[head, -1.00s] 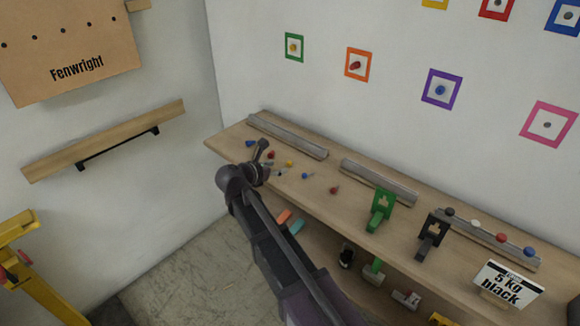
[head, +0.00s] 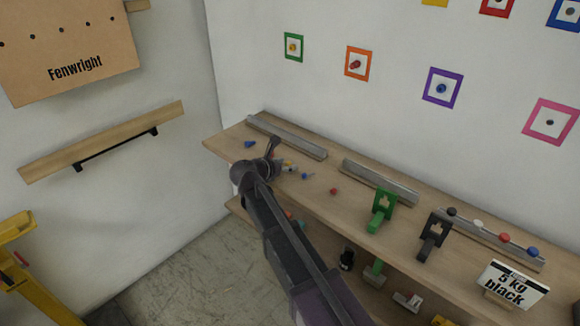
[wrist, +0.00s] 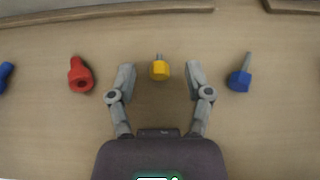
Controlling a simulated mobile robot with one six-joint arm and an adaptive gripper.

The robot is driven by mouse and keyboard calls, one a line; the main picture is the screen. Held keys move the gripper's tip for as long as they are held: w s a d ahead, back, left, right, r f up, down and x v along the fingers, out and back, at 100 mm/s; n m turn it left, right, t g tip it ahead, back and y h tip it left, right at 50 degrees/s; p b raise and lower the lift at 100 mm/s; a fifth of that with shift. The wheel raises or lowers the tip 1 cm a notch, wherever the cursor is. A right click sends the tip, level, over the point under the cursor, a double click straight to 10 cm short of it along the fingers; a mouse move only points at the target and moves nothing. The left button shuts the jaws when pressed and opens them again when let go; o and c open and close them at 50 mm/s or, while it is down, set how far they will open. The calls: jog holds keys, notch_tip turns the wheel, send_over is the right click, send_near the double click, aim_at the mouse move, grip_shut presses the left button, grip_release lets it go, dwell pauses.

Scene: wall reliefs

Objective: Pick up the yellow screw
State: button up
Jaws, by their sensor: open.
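The yellow screw (wrist: 160,69) lies on the wooden shelf, in the wrist view just ahead of and midway between the fingertips of my gripper (wrist: 160,76). Its yellow head faces me and its grey shank points away. My gripper is open and empty, with one finger on each side of the screw and apart from it. In the head view the yellow screw (head: 287,162) shows only in small part beside my gripper (head: 272,150), which hides some of the shelf there.
A red screw (wrist: 80,75) lies left of my gripper and a blue screw (wrist: 239,77) lies right of it. Another blue piece (wrist: 5,74) is at the far left. A grey rail (head: 287,137) runs behind them. Green (head: 382,209) and black (head: 434,236) holders stand farther right.

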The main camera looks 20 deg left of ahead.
jog(key=shift+c, duration=0.3)
jog(key=c, duration=0.8)
jog(key=shift+r, duration=0.15)
notch_tip(320, 180, up, 4)
jog(key=p, duration=0.3)
jog(key=shift+f+p, duration=0.2)
jog(key=shift+p, duration=0.2)
jog(key=s+d, duration=0.1)
jog(key=s, duration=0.4)
jog(key=s+d, duration=0.1)
jog(key=s, duration=0.4)
jog(key=s+d+r+p, duration=0.1)
jog(key=s, duration=0.4)
jog(key=shift+s+d, duration=0.25)
jog(key=shift+s, duration=0.1)
jog(key=shift+r, duration=0.15)
